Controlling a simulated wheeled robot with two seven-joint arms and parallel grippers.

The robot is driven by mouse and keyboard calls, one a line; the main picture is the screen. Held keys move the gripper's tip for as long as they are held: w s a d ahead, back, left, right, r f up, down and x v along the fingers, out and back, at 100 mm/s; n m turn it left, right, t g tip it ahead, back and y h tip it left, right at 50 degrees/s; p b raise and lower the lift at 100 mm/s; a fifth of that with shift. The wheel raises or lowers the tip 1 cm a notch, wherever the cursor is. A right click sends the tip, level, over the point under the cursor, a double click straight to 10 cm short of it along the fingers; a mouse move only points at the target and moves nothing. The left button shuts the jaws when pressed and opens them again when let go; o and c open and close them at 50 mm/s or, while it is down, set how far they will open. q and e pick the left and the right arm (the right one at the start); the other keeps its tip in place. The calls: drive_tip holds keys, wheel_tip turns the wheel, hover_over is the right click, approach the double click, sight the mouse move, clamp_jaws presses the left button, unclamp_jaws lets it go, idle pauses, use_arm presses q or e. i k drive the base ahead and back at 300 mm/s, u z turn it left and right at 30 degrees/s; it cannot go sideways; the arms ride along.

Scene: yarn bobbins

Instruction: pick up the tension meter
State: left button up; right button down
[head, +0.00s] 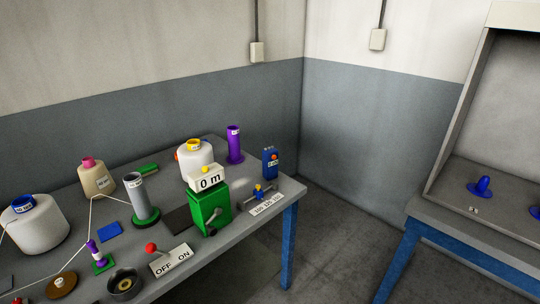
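A small blue upright device (270,164) with small knobs on top, an orange dot and a pale label stands at the far right corner of the grey table; it looks like the tension meter. Its label is too small to read. It stands apart from the purple tube and from the green counter box. Neither of my grippers is in the head view.
A green box with a "0 m" display (207,180) stands left of the blue device. A purple tube (235,146) is behind it, and a labelled white plate (267,208) in front. Yarn cones, such as the white one (38,228), fill the left. A second table (475,240) is right.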

sight(269, 165)
drive_tip(key=u, duration=0.05)
drive_tip(key=k, duration=0.55)
drive_tip(key=z, duration=0.85)
drive_tip(key=i, duration=0.75)
drive_tip(key=z, duration=0.55)
drive_tip(key=i, duration=0.8)
drive_tip(key=u, duration=0.55)
drive_tip(key=i, duration=0.65)
drive_tip(key=u, duration=0.45)
